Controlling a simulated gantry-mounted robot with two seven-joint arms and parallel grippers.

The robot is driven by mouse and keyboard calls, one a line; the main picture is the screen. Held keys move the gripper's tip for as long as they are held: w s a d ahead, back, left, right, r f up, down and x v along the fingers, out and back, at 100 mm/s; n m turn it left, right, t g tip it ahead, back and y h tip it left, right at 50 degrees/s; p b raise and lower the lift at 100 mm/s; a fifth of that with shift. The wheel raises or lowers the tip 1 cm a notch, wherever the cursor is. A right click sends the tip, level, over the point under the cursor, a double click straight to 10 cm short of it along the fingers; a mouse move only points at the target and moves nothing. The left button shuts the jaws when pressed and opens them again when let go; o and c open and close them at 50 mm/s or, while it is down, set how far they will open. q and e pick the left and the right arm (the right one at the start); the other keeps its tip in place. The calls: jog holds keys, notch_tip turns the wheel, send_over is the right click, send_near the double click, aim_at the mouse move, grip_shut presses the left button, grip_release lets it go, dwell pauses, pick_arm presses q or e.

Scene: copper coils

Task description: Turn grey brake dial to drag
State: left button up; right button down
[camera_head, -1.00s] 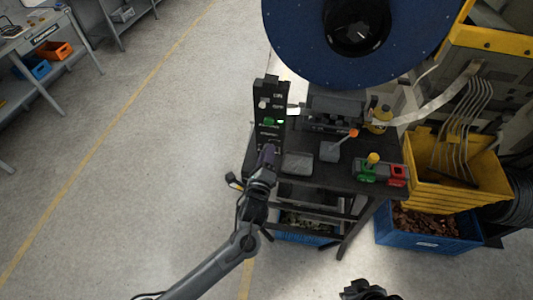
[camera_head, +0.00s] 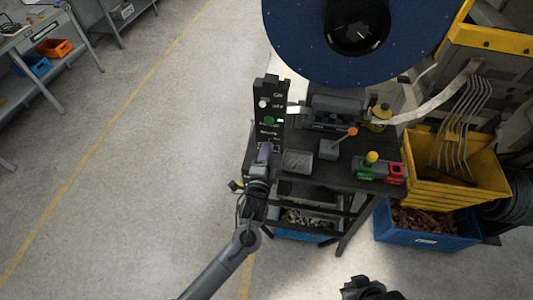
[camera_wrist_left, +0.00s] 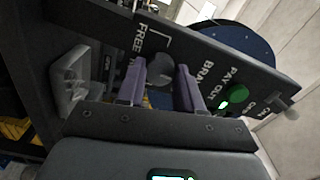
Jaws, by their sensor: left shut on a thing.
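The grey brake dial (camera_wrist_left: 160,70) is a round knob on the black control panel (camera_head: 263,90), beside the "FREE" and "BRAKE" lettering in the left wrist view. My left gripper (camera_head: 264,151) is at the lower part of the panel. In the left wrist view its two purple fingers (camera_wrist_left: 160,87) stand on either side of the dial, shut on it. The dial's pointer and the "drag" mark cannot be made out. My right gripper (camera_head: 366,290) is a dark shape at the bottom edge, too cut off to show its jaws.
Above the dial on the panel are a green button (camera_wrist_left: 237,93) and a pale toggle (camera_wrist_left: 283,103). A blue reel (camera_head: 300,40) stands behind the black cart. A lever with an orange knob (camera_head: 352,131) and a red-and-green button box (camera_head: 378,172) sit right of the panel.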

dwell(0.5)
pick_arm(q)
jog(key=o, duration=1)
jog(key=shift+o, duration=0.2)
jog(key=s+a, duration=0.2)
jog(key=s, duration=0.8)
jog(key=shift+s, duration=0.3)
